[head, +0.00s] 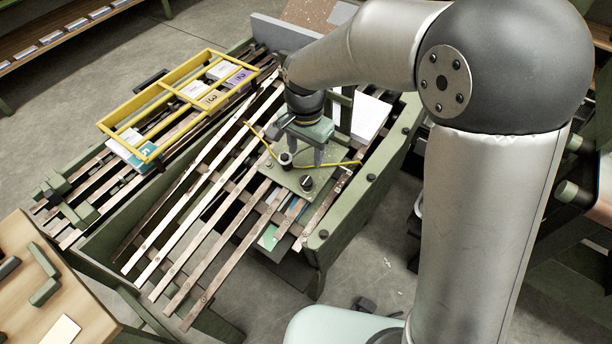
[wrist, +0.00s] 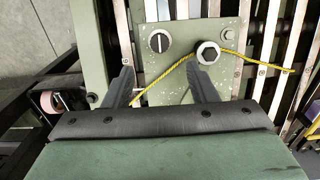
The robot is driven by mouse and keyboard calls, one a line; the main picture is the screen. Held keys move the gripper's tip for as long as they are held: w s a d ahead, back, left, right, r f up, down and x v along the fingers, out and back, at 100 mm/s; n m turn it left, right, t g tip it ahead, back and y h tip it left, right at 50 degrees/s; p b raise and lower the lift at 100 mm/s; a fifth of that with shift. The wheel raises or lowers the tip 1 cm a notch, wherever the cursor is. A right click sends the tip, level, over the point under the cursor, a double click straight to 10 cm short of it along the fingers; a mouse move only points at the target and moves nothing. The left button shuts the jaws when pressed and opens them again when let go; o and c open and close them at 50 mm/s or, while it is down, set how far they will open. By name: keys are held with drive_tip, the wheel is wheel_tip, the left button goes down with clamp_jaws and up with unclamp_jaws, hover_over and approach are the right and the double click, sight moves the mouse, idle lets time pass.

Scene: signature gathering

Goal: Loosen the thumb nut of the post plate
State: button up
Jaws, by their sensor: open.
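The green post plate (head: 272,168) lies on the slatted bench, and it fills the upper middle of the wrist view (wrist: 180,68). It carries a round black knob with a pale line (head: 306,183), also in the wrist view (wrist: 158,41). I cannot tell for sure which one is the thumb nut. A yellow cord (wrist: 257,61) runs past the post. My gripper (wrist: 160,76) is open and empty over the plate, its fingers pointing down, with neither fitting between them.
A yellow frame (head: 130,123) with cards stands at left on the bench. Long slats (head: 190,220) with gaps surround the plate. A wooden table (head: 30,300) is at lower left.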

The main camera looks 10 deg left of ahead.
sight(306, 180)
wheel_tip(306, 180, down, 10)
drive_tip(key=shift+w+f, duration=0.1)
drive_tip(key=shift+f, duration=0.15)
drive_tip(key=c, duration=1)
